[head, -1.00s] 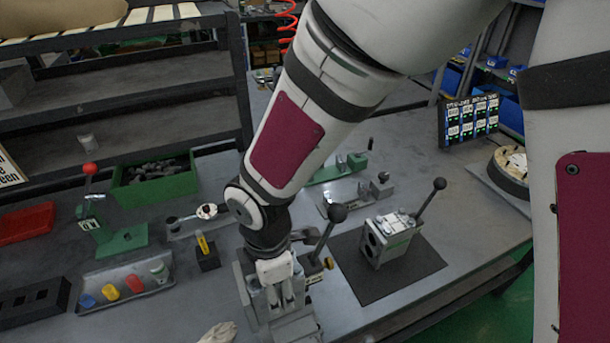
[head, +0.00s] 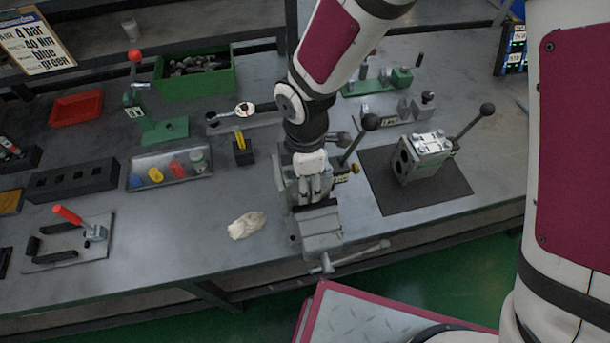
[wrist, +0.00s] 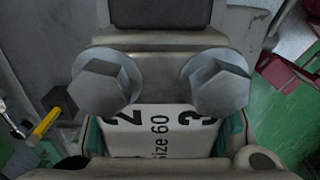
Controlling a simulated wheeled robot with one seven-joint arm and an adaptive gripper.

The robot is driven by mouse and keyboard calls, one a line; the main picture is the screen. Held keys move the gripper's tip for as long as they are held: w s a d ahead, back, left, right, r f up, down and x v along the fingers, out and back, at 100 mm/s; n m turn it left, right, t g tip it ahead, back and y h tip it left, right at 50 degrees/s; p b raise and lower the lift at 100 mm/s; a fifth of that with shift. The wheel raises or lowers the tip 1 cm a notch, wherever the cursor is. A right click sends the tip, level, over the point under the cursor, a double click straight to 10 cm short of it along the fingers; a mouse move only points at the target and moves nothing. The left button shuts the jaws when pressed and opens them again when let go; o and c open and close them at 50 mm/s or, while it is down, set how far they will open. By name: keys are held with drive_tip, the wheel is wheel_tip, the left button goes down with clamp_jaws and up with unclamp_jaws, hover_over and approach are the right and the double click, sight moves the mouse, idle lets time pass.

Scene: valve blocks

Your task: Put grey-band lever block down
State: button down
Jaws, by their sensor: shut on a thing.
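My gripper (head: 312,182) points down above the bench vise (head: 320,232) and is shut on a lever block. In the wrist view the held lever block (wrist: 155,138) shows a white label reading "size 60" and two large bolt heads. Its black-knobbed lever (head: 356,140) leans up to the right in the head view. My gripper hides most of the block, so I cannot tell its band colour or whether it touches the vise. Another lever block (head: 424,156) stands upright on a dark mat (head: 440,195) to the right, its lever also leaning right.
A crumpled cloth (head: 246,225) lies left of the vise. A small black stand with a yellow item (head: 242,150) and a tray of coloured pieces (head: 150,160) are farther left. A green bin (head: 200,80) stands behind. Bare bench (head: 190,235) shows at front left.

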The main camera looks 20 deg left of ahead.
drive_tip(key=shift+f, duration=0.1)
drive_tip(key=c, duration=0.7)
unclamp_jaws()
wheel_tip(320, 180, up, 12)
drive_tip(key=shift+r+b, duration=0.15)
drive_tip(key=shift+b, duration=0.4)
drive_tip(key=w+d+r+m+t, duration=0.1)
drive_tip(key=d+r+m, duration=0.5)
drive_tip(key=d, duration=0.2)
drive_tip(key=w+d+r+m+t, duration=0.2)
drive_tip(key=d+r+m, duration=0.3)
drive_tip(key=d, duration=0.3)
drive_tip(key=s+d+r+m, duration=0.2)
drive_tip(key=s+d+m, duration=0.1)
drive_tip(key=d+m, duration=0.1)
drive_tip(key=s+d+r+m+t, duration=0.1)
drive_tip(key=s+d+r+m, duration=0.1)
drive_tip(key=d+m, duration=0.3)
drive_tip(key=s+d+r+m+t, duration=0.1)
drive_tip(key=s+d+r+m, duration=0.1)
drive_tip(key=s+d+m, duration=0.1)
drive_tip(key=shift+s+d+r+m, duration=0.1)
drive_tip(key=shift+s+d+m, duration=0.2)
drive_tip(key=shift+d, duration=0.4)
drive_tip(key=shift+s+d+m, duration=0.1)
drive_tip(key=shift+d+m, duration=0.3)
drive_tip(key=shift+d, duration=0.25)
